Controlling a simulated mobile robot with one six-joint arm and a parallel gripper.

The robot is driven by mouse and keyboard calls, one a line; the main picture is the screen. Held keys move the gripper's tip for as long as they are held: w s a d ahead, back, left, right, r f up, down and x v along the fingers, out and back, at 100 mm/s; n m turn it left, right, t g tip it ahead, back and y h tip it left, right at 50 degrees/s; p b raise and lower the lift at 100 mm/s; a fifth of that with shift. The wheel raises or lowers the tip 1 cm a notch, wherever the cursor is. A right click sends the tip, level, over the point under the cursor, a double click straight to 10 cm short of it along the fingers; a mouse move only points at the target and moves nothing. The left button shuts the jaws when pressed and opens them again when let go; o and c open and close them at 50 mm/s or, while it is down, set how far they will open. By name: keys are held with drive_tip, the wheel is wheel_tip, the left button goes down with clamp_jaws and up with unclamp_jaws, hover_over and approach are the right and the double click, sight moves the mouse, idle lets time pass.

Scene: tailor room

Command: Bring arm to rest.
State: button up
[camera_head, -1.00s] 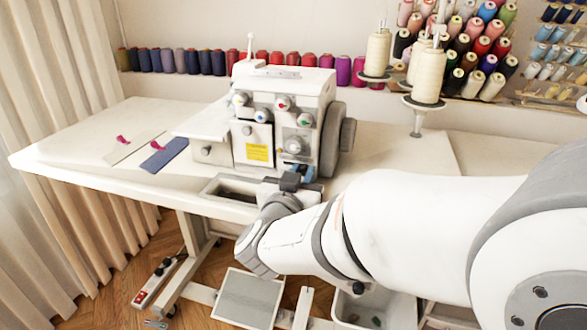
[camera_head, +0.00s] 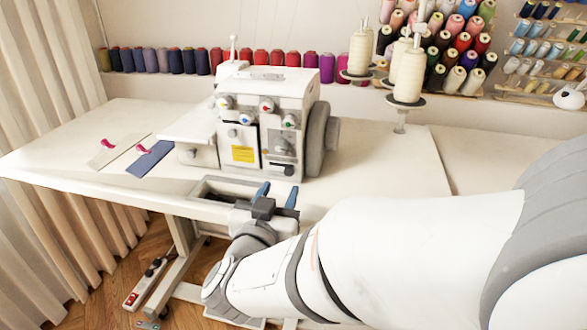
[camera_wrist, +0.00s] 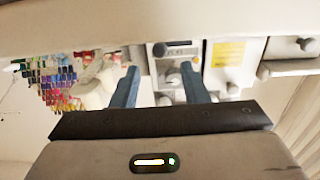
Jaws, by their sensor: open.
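My gripper (camera_head: 276,192) is at the front edge of the white sewing table (camera_head: 75,160), in front of the serger. Its two blue fingers stand apart with nothing between them. In the wrist view my gripper (camera_wrist: 160,85) also shows open and empty, with the machine upside down beyond it. My white and grey arm reaches in from the right of the head view. The serger (camera_head: 262,85), white with coloured dials and a yellow label, stands upright on the table, a little beyond the fingertips.
A recessed tray opening (camera_head: 205,190) lies in the table beside my gripper. A blue cloth piece (camera_head: 150,159) and a pale strip (camera_head: 112,152) lie at left. Thread cones (camera_head: 409,75) stand behind at right. A power strip (camera_head: 143,287) lies on the floor.

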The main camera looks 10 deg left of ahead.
drive_tip(key=shift+s, duration=0.6)
drive_tip(key=w+d+r+n+g+y+p, duration=0.1)
drive_tip(key=w+d+r+g+y+p, duration=0.2)
drive_tip(key=r+p, duration=0.35)
drive_tip(key=w+d+r+n+g+y+p, duration=0.1)
drive_tip(key=w+d+r+g+y+p, duration=0.15)
drive_tip(key=d+r+p, duration=0.4)
drive_tip(key=s+d+r+m+g+h+p, duration=0.1)
drive_tip(key=s+d+g+p, duration=0.4)
drive_tip(key=d, duration=0.5)
drive_tip(key=s+d+r+m+g+h+p, duration=0.1)
drive_tip(key=s+d+r+g+h+p, duration=0.3)
drive_tip(key=s+d+p, duration=0.6)
drive_tip(key=shift+s+r+g, duration=0.15)
drive_tip(key=shift+r+g, duration=0.25)
drive_tip(key=shift+g, duration=0.05)
drive_tip(key=shift+h, duration=0.25)
drive_tip(key=shift+c, duration=0.4)
